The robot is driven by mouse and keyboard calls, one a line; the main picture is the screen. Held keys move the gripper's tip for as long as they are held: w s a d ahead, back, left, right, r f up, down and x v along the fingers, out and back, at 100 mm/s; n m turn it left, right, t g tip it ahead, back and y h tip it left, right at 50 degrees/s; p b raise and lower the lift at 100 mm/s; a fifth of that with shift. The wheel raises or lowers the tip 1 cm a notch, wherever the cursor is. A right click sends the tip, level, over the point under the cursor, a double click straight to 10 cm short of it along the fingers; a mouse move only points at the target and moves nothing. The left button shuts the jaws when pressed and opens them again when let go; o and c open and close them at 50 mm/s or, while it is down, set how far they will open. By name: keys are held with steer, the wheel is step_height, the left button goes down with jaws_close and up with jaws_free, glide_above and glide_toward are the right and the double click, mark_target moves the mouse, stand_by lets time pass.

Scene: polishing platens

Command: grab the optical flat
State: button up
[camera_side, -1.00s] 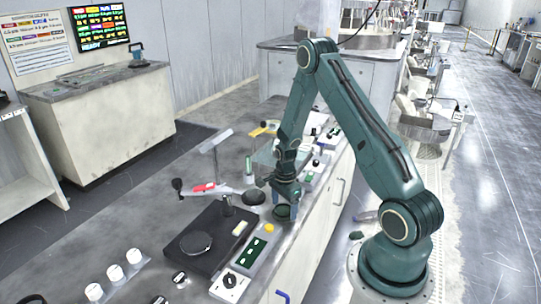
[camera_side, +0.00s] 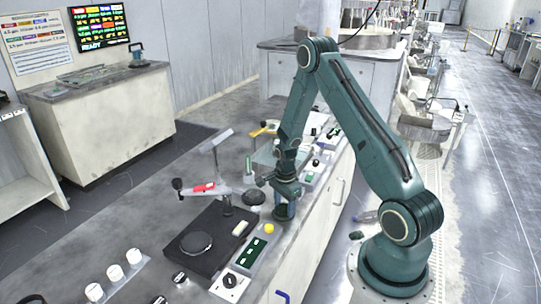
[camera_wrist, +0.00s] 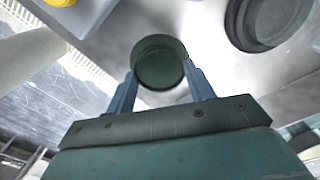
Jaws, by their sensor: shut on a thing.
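The optical flat, a round dark-green glass disc (camera_wrist: 160,64), shows in the wrist view between the two blue fingers of my gripper (camera_wrist: 162,78). The fingers are shut on its sides. In the side view my gripper (camera_side: 284,211) points down over the right edge of the grey bench, and its fingers largely hide the disc. I cannot tell whether the disc touches the bench.
A dark round disc (camera_side: 251,197) lies just left of my gripper, also in the wrist view (camera_wrist: 268,22). A yellow knob (camera_side: 269,229) and a green-topped control box (camera_side: 250,254) stand in front. A black polishing base (camera_side: 208,262) lies front left.

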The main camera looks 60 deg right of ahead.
mark_target(284, 208)
step_height(284, 208, up, 20)
stand_by(0.8)
steer(key=shift+f, duration=0.1)
stand_by(0.4)
